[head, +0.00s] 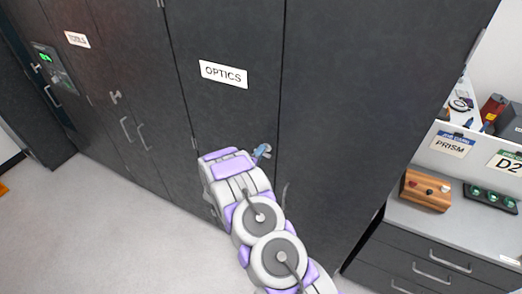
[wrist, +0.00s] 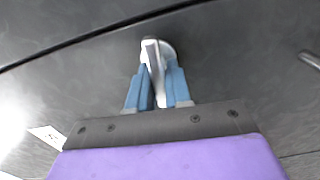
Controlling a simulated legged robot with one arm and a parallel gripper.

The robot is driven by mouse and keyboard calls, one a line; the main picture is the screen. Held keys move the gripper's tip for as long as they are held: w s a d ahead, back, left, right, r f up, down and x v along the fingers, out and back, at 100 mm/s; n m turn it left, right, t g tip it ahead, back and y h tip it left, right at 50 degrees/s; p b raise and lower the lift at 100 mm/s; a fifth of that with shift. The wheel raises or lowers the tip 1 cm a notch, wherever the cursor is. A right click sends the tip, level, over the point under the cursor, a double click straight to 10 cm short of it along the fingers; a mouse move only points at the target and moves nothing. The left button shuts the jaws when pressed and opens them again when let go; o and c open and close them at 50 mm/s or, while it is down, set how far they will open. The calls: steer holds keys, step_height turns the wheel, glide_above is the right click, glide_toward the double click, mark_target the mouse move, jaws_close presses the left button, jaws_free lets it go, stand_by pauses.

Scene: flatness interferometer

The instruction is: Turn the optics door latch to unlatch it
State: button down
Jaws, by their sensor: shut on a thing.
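The optics door (head: 225,105) is a dark cabinet door with a white OPTICS label (head: 223,74). The latch (wrist: 152,55) is a small pale metal handle on the dark door face in the wrist view. My gripper (wrist: 158,82) has blue fingers, one on each side of the latch, and is shut on it. In the head view my gripper (head: 262,152) is against the cabinet front, below and right of the label. The latch is hidden there behind my gripper and arm. The door looks closed.
A TOOLS cabinet (head: 77,39) with handles stands at the left, beside a keypad panel (head: 52,68). The floor (head: 120,230) at the lower left is clear.

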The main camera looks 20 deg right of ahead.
steer(key=shift+a+f+n, duration=0.15)
steer(key=shift+a+n, duration=0.05)
steer(key=shift+n, duration=0.2)
steer(key=c, duration=1.5)
jaws_free()
steer(key=o, duration=0.4)
steer(key=shift+w+a+f, duration=0.1)
steer(key=shift+w, duration=0.15)
steer(key=shift+c, duration=0.2)
steer(key=shift+s, duration=0.1)
steer(key=shift+s, duration=0.1)
steer(key=shift+a, duration=0.1)
steer(key=b+v, duration=0.2)
steer(key=v, duration=1.5)
steer(key=shift+b, duration=0.35)
steer(key=shift+a, duration=0.15)
